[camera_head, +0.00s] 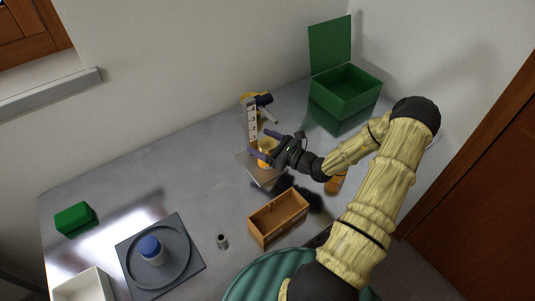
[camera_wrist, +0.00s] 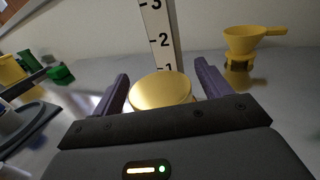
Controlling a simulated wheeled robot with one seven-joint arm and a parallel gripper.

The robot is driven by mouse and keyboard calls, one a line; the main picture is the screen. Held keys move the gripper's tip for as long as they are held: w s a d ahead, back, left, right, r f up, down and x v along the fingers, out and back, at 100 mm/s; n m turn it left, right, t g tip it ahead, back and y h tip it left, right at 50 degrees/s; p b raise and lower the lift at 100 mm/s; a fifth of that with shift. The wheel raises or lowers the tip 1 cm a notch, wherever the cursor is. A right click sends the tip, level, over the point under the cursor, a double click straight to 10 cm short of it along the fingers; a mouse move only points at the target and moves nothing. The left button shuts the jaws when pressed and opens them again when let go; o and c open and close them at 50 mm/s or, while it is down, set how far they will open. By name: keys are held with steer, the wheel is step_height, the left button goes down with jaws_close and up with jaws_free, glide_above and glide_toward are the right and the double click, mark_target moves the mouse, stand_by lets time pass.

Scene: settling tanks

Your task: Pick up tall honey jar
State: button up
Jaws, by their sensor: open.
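A honey jar (camera_head: 266,146) with amber contents stands on a small flat base at the foot of a white measuring post (camera_head: 252,122). In the wrist view, its round gold lid (camera_wrist: 160,89) sits between the two fingers. My gripper (camera_head: 264,144) is open around the jar, one finger on each side. A gap seems to show between the lid and the right finger in the wrist view; contact on the left is unclear. My gripper (camera_wrist: 161,78) hides the lower part of the jar. The numbered post (camera_wrist: 160,35) stands just behind it.
An open green box (camera_head: 345,97) stands at the back right. A wooden tray (camera_head: 279,217) lies in front. A grey round-recessed plate (camera_head: 188,272) carries a blue-lidded jar (camera_head: 151,249). The left-centre table is clear.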

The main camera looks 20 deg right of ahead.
steer(key=c, duration=1.5)
steer(key=shift+r, duration=0.15)
steer(key=shift+r, duration=0.55)
step_height(320, 180, up, 2)
steer(key=shift+b, duration=0.3)
steer(key=b+v, duration=0.2)
steer(key=v, duration=1.6)
steer(key=shift+d, duration=0.1)
